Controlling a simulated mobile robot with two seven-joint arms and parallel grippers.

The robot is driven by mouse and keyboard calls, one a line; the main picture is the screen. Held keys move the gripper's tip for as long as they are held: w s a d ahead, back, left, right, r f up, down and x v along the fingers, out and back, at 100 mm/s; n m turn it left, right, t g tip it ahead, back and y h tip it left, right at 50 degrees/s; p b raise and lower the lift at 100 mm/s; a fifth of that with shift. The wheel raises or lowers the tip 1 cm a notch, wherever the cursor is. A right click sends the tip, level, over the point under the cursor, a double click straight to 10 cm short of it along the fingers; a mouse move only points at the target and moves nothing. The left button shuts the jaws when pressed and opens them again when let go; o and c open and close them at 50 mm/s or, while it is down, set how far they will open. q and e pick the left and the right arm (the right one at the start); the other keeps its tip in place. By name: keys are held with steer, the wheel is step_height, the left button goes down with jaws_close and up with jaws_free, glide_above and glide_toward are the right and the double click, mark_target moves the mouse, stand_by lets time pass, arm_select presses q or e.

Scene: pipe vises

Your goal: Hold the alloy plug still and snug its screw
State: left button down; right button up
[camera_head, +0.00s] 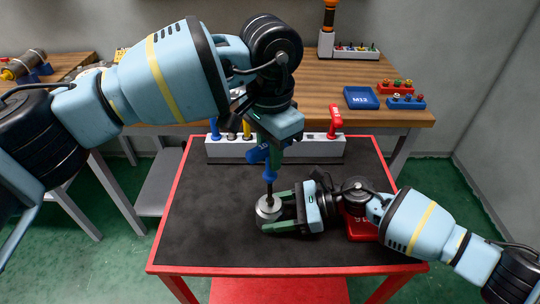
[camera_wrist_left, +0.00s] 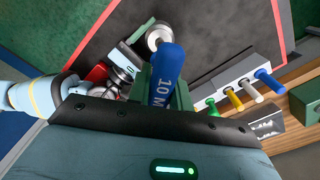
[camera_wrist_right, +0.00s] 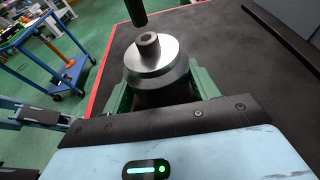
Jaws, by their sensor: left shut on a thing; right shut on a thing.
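The alloy plug (camera_head: 268,212) is a round silvery piece on the black mat, also seen in the right wrist view (camera_wrist_right: 155,68). My right gripper (camera_head: 280,212) is shut around its sides. Its screw (camera_wrist_right: 148,42) stands up from the plug's middle with a dark socket in the top. The driver points down above the plug. In the right wrist view its dark tip shows above the screw, with a gap between them.
A pale tool rack (camera_head: 310,149) with coloured handles stands along the back of the red-edged table (camera_head: 205,230). A red block (camera_head: 358,228) lies beside my right wrist. The mat's left and front are clear. A wooden bench (camera_head: 370,85) with trays stands behind.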

arm_select(q)
steer(key=shift+r, duration=1.7)
arm_select(e)
steer(key=o, duration=1)
steer(key=shift+d, duration=0.1)
steer(key=v, duration=1.2)
